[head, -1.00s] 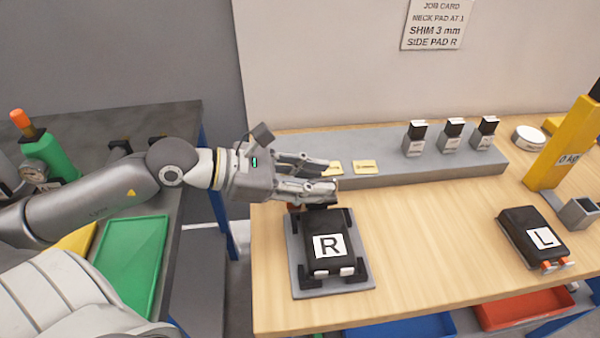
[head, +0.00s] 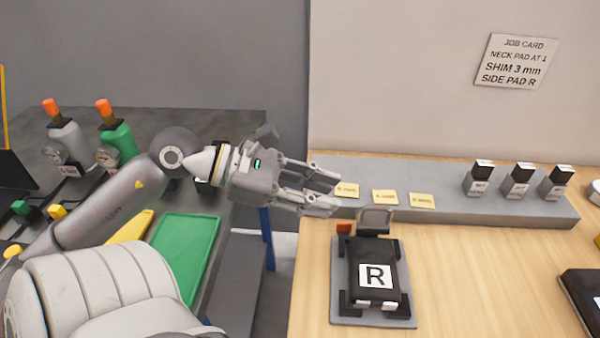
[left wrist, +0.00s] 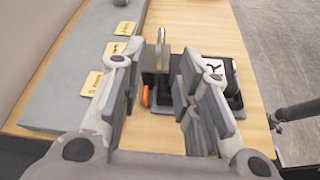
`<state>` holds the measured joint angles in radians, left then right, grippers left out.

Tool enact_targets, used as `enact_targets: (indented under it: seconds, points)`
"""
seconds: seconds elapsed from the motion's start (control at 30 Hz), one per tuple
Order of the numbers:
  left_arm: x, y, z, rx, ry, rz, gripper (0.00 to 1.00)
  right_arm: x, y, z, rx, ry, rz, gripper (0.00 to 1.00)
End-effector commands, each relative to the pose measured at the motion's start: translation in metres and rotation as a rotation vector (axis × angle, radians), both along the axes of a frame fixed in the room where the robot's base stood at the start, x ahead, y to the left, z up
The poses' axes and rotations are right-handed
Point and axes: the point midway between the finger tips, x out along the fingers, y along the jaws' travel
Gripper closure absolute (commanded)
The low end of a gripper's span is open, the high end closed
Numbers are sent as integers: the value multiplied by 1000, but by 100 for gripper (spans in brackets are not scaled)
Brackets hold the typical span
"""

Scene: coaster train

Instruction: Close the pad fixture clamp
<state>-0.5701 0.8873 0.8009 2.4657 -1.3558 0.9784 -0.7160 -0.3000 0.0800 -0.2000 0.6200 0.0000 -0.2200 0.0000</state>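The pad fixture is a grey plate (head: 345,318) with black corner blocks on the wooden bench. A black pad (head: 384,255) marked "R" lies in it. At its back edge a grey clamp lever (head: 375,220) stands raised, with an orange piece (head: 344,228) to its left. My left gripper (head: 335,190) is open and empty, above and behind the fixture's back left corner, apart from the lever. In the left wrist view, the clamp lever (left wrist: 161,50) shows beyond and between the open fingers (left wrist: 155,65). My right gripper is not in view.
A grey raised shelf (head: 440,207) behind holds yellow shim cards (head: 385,196) and several black-topped blocks (head: 520,180). Another black pad (head: 590,295) lies at the right edge. A green tray (head: 185,262) is on the left table.

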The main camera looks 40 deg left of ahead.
Motion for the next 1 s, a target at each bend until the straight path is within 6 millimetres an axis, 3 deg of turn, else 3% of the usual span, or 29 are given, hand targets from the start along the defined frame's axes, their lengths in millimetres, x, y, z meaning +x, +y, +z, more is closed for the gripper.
enact_targets:
  seconds: [0.33,1.0]
  points:
    - [-19,21,11,1,-1,1,70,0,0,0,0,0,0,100]
    - [-20,22,13,1,-1,0,70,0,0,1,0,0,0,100]
